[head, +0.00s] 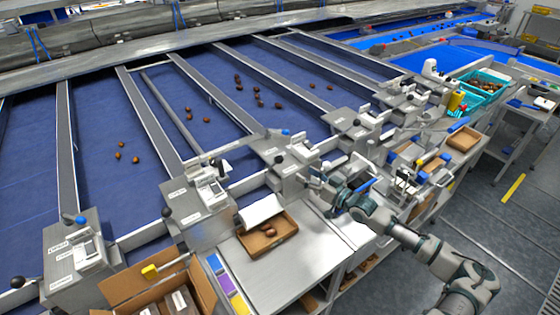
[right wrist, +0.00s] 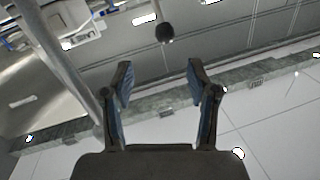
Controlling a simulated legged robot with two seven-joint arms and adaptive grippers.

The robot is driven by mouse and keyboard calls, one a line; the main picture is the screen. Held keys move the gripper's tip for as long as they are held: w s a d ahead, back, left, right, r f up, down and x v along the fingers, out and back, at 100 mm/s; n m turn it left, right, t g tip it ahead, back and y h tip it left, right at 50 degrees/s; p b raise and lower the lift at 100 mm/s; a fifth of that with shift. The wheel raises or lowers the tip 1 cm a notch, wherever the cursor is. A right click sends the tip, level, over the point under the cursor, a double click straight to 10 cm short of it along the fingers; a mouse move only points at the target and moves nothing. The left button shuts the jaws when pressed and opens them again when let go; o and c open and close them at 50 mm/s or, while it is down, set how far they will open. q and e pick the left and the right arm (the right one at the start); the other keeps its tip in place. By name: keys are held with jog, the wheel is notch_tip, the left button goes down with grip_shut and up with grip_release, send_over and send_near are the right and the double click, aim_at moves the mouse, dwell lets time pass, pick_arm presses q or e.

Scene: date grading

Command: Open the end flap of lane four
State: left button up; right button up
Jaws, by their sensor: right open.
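The sorting table has several blue belt lanes (head: 95,150) with grey dividers, and end units at their near ends. Some end units carry levers with round knobs, such as a black knob (head: 167,212) and a blue knob (head: 285,132). The lane labels are too small to read, so I cannot tell which is lane four. My right gripper (head: 318,188) is near the end units at centre right, over the bench. In the right wrist view, the right gripper (right wrist: 160,82) is open and empty, and a black ball knob (right wrist: 165,33) shows beyond its fingertips, apart from them. My left gripper is not in view.
A cardboard tray (head: 288,232) with a few dates stands on the white bench (head: 265,275). An open carton (head: 125,288) is at bottom left. Teal crates (head: 497,78) stand at the right. Open floor (head: 520,235) lies at the lower right.

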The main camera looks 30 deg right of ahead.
aim_at(278, 158)
jog(key=x, duration=0.4)
jog(key=b+x, duration=0.1)
jog(key=x, duration=0.7)
jog(key=shift+w+a, duration=0.25)
jog(key=shift+a, duration=0.1)
jog(key=shift+w+a, duration=0.15)
jog(key=shift+a, duration=0.05)
jog(key=shift+r, duration=0.1)
jog(key=shift+d, duration=0.15)
jog(key=c, duration=0.3)
jog(key=shift+d, duration=0.15)
grip_shut()
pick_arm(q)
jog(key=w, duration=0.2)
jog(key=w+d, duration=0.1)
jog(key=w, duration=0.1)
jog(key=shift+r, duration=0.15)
pick_arm(e)
jog(key=shift+r, duration=0.1)
